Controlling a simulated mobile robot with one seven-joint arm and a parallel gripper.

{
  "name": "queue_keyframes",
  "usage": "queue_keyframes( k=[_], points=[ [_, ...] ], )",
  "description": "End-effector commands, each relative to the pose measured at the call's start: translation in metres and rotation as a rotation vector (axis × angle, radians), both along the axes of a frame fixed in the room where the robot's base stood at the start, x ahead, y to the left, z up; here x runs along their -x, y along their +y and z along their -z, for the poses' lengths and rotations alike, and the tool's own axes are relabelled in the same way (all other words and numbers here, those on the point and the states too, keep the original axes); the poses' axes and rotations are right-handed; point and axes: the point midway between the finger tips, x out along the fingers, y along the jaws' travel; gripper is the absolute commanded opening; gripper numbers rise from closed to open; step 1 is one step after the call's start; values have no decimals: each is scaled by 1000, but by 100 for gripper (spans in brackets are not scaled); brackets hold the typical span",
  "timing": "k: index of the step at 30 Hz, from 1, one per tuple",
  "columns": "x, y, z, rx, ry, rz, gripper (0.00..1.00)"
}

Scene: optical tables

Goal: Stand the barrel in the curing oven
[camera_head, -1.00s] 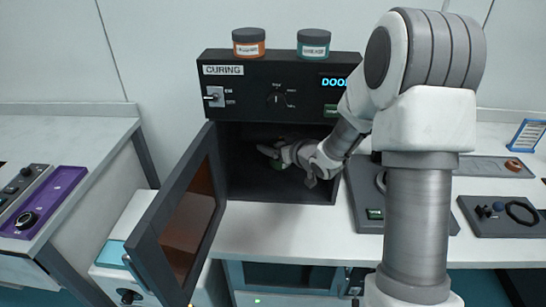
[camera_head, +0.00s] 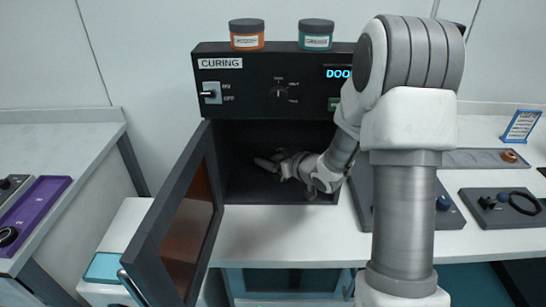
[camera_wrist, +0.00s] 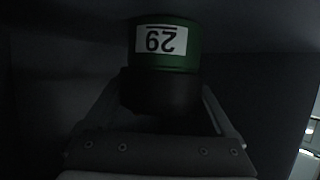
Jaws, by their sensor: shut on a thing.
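The curing oven (camera_head: 270,78) is a black box labelled CURING, standing on the bench with its door (camera_head: 178,222) swung open to the left. My gripper (camera_head: 270,165) reaches into the dark chamber. In the wrist view my gripper (camera_wrist: 165,115) is shut on the barrel (camera_wrist: 163,62), which has a green upper part, a black lower part and a label reading 29, upside down in this view. In the head view the barrel is hard to make out in the dark. Whether it touches the oven floor I cannot tell.
An orange-labelled jar (camera_head: 247,34) and a teal-labelled jar (camera_head: 316,34) stand on the oven top. A grey tray (camera_head: 503,212) with a black ring lies on the bench to the right. Bare bench (camera_head: 270,235) lies in front of the oven. A purple panel (camera_head: 34,215) is at the left.

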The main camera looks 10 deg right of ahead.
Motion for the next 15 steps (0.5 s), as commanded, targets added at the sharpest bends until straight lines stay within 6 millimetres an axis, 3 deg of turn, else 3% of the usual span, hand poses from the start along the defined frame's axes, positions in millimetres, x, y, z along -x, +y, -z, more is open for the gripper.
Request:
queue_keyframes(
  k=[3,12,15],
  points=[
    [0,0,1,0,0,0,100],
    [0,0,-4,0,0,0,100],
    [10,-6,-8,1,0,3,100]
  ],
)
